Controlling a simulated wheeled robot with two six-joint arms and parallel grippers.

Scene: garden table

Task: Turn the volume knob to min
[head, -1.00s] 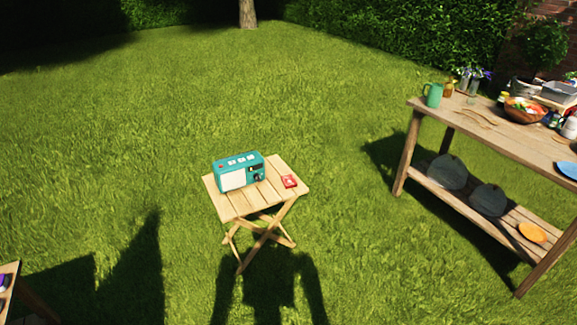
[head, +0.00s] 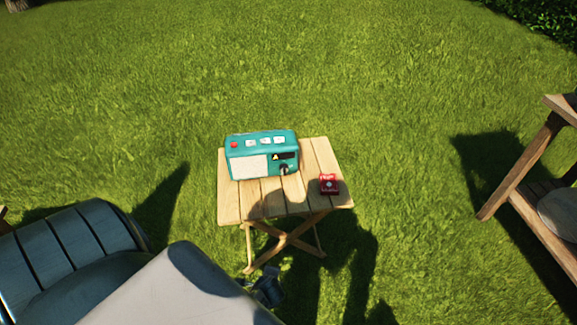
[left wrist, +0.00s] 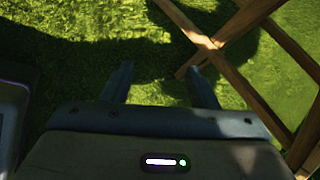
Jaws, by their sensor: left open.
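A teal radio (head: 262,140) stands on a small wooden folding table. Its front has a white speaker panel on the left and a dark display on the right. A small round dark knob (head: 284,169) sits low at the right of the front; its setting is too small to read. My left gripper (head: 268,290) is in front of and below the table, apart from the radio. In the left wrist view its two fingers (left wrist: 160,82) are spread with only grass between them. My right gripper is not in view.
The folding table (head: 237,205) has crossed wooden legs, which show close to my left fingers in the left wrist view (left wrist: 230,30). A small red box (head: 329,184) lies right of the radio. A larger wooden table (head: 530,165) stands at the right edge. Open grass surrounds the folding table.

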